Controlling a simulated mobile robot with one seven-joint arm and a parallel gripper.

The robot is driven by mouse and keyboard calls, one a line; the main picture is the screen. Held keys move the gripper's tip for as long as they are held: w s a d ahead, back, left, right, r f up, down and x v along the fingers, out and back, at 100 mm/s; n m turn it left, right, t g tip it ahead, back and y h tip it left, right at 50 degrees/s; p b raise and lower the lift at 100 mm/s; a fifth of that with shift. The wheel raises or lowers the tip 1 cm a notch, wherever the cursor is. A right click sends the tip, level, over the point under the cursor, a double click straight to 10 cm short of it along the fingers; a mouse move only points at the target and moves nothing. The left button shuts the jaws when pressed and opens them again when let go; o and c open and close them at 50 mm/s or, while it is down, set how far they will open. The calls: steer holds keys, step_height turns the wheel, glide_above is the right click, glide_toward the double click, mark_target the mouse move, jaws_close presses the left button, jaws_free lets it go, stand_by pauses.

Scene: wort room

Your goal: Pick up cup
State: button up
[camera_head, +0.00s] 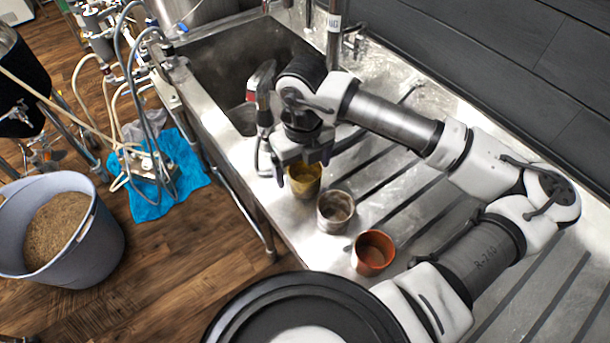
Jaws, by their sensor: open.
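Three cups stand in a row on the steel drainboard (292,219). The yellow-brown cup (305,183) is farthest from me, the grey metal cup (335,212) is in the middle, and the orange-brown cup (373,254) is nearest. My gripper (303,162) points down directly over the yellow-brown cup, with its fingers apart around or just above the rim. It hides part of that cup's top. I cannot tell whether the fingers touch it. The grey and orange-brown cups stand clear of the gripper.
A steel sink basin (225,65) lies beyond the drainboard, with a tap (333,40) at the back. A dark wall (500,50) borders the counter on the right. On the wooden floor to the left are a grain-filled bucket (90,255), a blue cloth (190,165) and hoses.

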mark_target(305, 176)
steer(key=shift+d+f+p, duration=0.2)
steer(key=shift+f+p, duration=0.35)
steer(key=shift+f, duration=1.3)
steer(key=c, duration=1.1)
steer(key=shift+o, duration=0.2)
